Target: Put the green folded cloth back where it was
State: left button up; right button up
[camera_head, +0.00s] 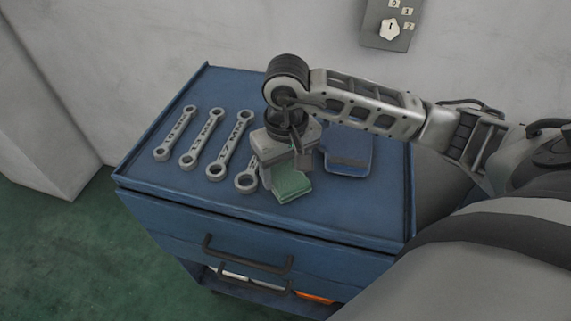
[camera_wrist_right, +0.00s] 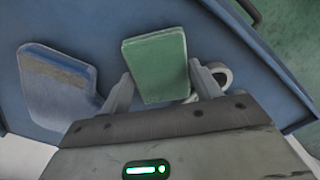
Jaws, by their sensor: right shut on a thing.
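The green folded cloth (camera_head: 291,184) is at the front middle of the blue cabinet top, below my right gripper (camera_head: 290,165). In the right wrist view the green cloth (camera_wrist_right: 157,66) sits between the two fingers of my right gripper (camera_wrist_right: 160,95), which is shut on it. Whether the cloth touches the top or is held just above it I cannot tell. My left gripper is not in view.
Several ring wrenches (camera_head: 201,138) lie in a row on the left of the cabinet top (camera_head: 330,210); the rightmost is partly hidden by my gripper, close to the green cloth. The front right of the top is clear. A switch box (camera_head: 388,27) is on the wall behind.

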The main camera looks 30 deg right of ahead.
aim_at(286, 173)
jog(key=o, duration=0.9)
notch_tip(286, 173, up, 12)
jog(key=shift+b, duration=0.35)
